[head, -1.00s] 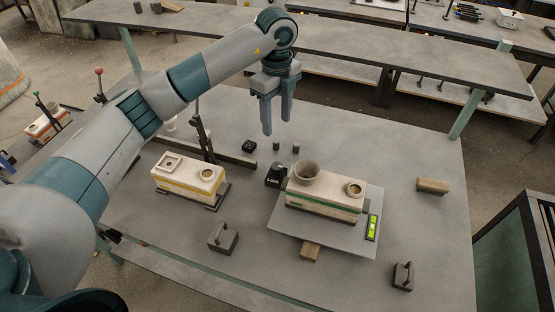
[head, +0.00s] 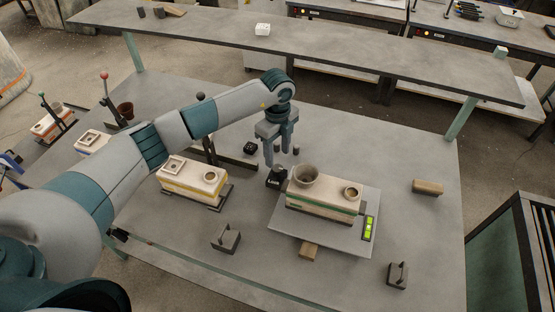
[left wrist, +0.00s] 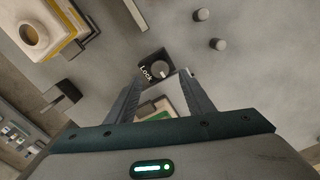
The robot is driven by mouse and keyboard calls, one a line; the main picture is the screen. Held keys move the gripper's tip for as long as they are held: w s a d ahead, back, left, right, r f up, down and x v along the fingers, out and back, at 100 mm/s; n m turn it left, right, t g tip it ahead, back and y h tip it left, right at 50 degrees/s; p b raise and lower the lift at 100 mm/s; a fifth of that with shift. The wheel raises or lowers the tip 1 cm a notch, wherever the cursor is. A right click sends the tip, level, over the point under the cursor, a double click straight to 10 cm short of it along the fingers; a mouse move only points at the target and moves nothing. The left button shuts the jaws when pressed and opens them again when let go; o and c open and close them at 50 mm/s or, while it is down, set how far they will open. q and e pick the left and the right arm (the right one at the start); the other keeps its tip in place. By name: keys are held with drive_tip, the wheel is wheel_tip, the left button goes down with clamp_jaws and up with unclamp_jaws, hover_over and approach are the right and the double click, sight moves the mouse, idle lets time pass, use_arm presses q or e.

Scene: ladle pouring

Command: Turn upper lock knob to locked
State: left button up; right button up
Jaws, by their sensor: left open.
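A black lock block (head: 275,178) with white "Lock" lettering stands on the grey table, just left of the plate. In the left wrist view its round grey knob (left wrist: 158,70) shows on top beside the lettering. The knob's turn position is too small to tell. My left gripper (head: 278,157) is open and empty, pointing down above the lock block. In the left wrist view the knob lies between the lines of the two fingers (left wrist: 162,79), and the fingertips look apart from it. My right gripper is not in view.
A yellow-banded mould (head: 192,182) stands left. The table's right side is mostly clear.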

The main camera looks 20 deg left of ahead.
sight(277, 168)
use_arm(q)
drive_tip(key=shift+f+p, duration=0.8)
drive_tip(key=shift+f, duration=2.15)
drive_tip(key=c, duration=1)
